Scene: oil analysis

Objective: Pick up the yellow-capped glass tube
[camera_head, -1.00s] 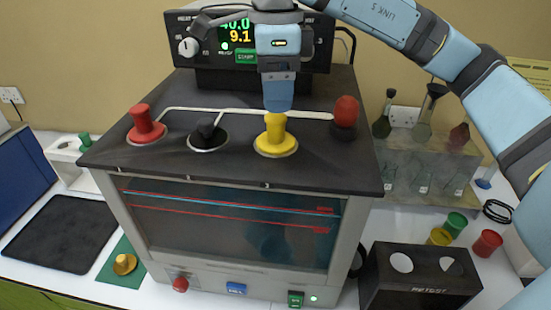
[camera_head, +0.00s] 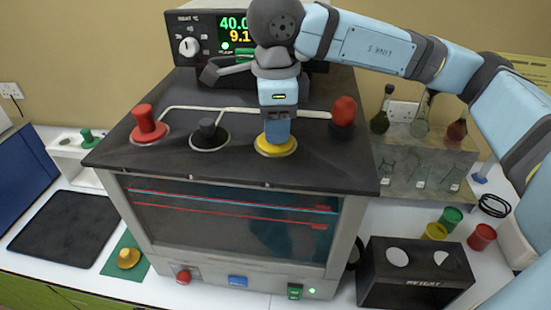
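The yellow-capped tube (camera_head: 268,151) stands in a round hole in the dark top of the bath machine (camera_head: 110,158). Only its wide yellow base shows, and the machine hides the glass below. My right gripper (camera_head: 278,138) points straight down over the yellow cap, and its blue fingers cover the cap's upper part. Whether the fingers are shut on the cap cannot be told. My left gripper is not in view.
A red cap (camera_head: 147,122) and a black cap (camera_head: 208,131) stand left of the yellow one, and another red cap (camera_head: 344,110) stands right. A control box (camera_head: 197,38) rises behind. A black two-hole rack (camera_head: 415,286) sits right of the machine.

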